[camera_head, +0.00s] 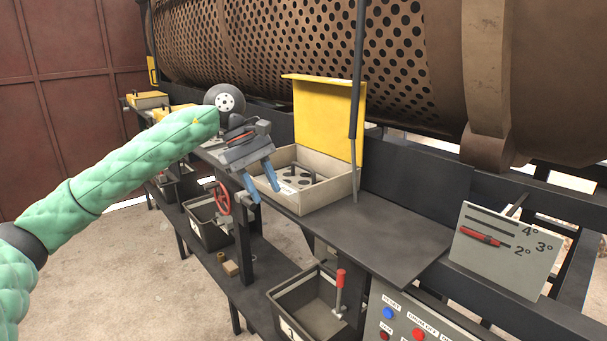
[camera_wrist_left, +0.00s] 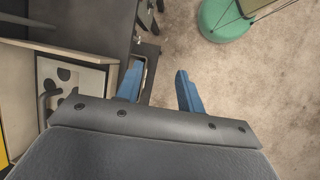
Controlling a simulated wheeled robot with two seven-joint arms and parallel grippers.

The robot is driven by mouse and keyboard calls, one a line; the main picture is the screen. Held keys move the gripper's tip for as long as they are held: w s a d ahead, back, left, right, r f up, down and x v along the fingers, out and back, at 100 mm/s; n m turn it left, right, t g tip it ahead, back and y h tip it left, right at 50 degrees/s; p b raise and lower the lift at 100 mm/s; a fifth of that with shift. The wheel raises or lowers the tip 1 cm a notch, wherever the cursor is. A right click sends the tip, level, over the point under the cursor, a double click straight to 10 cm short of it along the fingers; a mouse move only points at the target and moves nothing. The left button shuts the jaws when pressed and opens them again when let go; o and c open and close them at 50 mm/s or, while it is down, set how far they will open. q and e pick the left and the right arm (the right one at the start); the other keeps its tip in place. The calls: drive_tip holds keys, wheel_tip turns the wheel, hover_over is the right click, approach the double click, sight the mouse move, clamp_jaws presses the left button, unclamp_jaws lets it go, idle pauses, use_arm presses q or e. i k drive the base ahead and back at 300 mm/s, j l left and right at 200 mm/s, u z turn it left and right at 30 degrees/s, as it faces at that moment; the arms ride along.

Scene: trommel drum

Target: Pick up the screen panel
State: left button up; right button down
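The screen panel (camera_head: 292,182) looks to be the grey plate with large round holes and a handle, lying inside an open beige box (camera_head: 333,192) with a raised yellow lid (camera_head: 327,117). The plate's holes and handle also show at the left of the left wrist view (camera_wrist_left: 62,76). My left gripper (camera_head: 261,188) is open and empty, its blue fingers pointing down at the front left of the box. In the left wrist view the fingers (camera_wrist_left: 159,78) stand apart over floor and bench edge, to the right of the box. My right gripper is not in view.
The dark shelf (camera_head: 375,235) right of the box is clear. A perforated drum (camera_head: 320,40) runs behind. Below are dark bins (camera_head: 305,300), a red handwheel (camera_head: 222,199) and a button panel (camera_head: 410,320). A grey wheel (camera_head: 225,100) stands behind my left arm.

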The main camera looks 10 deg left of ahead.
sight(291, 180)
drive_tip(key=i, duration=0.95)
